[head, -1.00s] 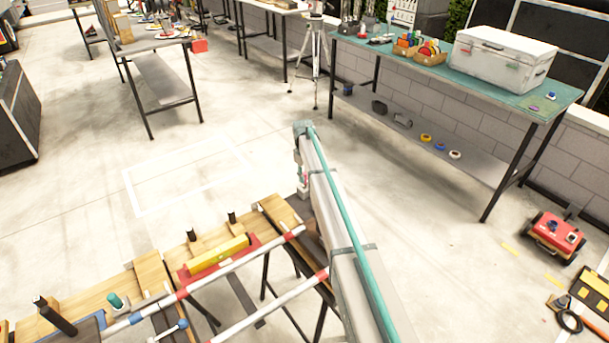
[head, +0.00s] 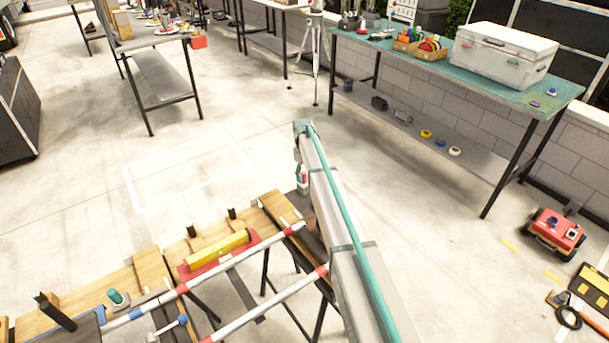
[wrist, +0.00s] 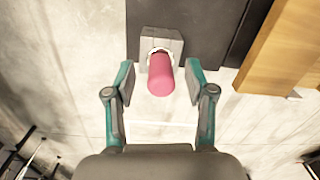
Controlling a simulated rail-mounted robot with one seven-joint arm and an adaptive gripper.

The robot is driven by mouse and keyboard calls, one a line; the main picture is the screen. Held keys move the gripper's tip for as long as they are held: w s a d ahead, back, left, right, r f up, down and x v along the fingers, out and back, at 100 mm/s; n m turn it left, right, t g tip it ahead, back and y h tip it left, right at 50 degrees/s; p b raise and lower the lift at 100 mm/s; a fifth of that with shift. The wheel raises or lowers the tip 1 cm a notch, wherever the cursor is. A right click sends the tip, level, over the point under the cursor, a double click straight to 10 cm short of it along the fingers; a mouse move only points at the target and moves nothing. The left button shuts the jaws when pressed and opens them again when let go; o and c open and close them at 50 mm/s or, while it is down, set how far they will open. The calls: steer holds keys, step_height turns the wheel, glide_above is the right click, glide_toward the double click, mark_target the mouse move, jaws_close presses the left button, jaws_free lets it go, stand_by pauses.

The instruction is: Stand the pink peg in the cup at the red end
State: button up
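The pink peg (wrist: 160,78) shows in the wrist view, its rounded end toward the camera. Its far end sits in a round, light-rimmed opening in a grey block-shaped cup (wrist: 172,45). My gripper (wrist: 159,88) is open, with one finger on each side of the peg and a visible gap on both sides. In the head view my arm reaches from the bottom toward the far right corner of the wooden bench and hides part of it.
The wooden bench (head: 150,268) holds a yellow level (head: 218,250) on a red base, dark upright posts, and red-and-white striped rails (head: 250,255). A dark plate (wrist: 190,25) and wood (wrist: 285,50) lie beside the cup. Open floor lies beyond the bench.

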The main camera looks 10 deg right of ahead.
steer(key=shift+r, duration=0.1)
step_height(320, 180, up, 12)
steer(key=shift+w, duration=0.35)
stand_by(0.4)
steer(key=shift+a, duration=0.1)
